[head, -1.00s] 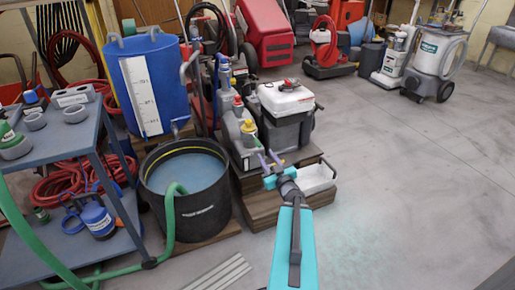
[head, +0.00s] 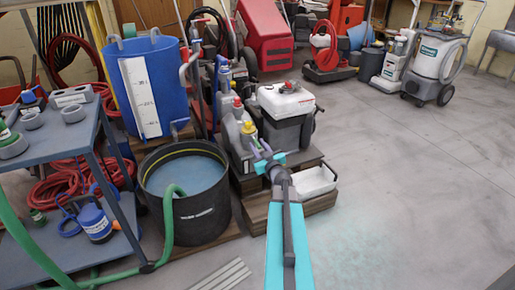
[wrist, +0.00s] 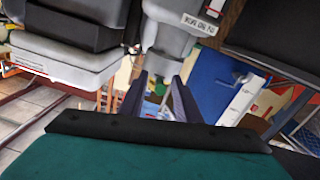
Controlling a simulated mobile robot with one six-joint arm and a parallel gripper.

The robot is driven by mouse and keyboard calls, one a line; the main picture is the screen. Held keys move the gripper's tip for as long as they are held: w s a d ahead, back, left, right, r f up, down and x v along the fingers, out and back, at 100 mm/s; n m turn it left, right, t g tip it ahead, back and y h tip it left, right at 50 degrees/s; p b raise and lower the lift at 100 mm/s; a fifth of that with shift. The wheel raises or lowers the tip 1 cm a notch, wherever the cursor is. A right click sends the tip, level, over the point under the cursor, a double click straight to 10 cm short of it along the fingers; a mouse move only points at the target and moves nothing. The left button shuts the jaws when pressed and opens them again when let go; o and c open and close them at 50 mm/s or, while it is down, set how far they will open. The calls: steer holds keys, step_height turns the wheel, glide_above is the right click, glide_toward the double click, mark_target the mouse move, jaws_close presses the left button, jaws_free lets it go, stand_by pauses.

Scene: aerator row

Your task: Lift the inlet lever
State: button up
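I cannot clearly pick out the inlet lever in either view. My gripper (head: 264,153) is in front of the grey machine with a white top (head: 286,100) and beside grey bottles with red and yellow caps (head: 240,128). In the wrist view, its two purple-grey fingers (wrist: 158,97) stand apart with a gap between them, and I see nothing held. A grey body with a printed label (wrist: 200,22) hangs over the fingers in that view.
A black tub of water (head: 190,225) with a green hose (head: 168,215) stands at the front left. A blue-grey shelf cart (head: 60,140) is at the far left. The floor at the right is open.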

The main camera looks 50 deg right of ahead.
steer(key=shift+w, duration=0.1)
jaws_close()
steer(key=shift+r, duration=0.1)
stand_by(0.3)
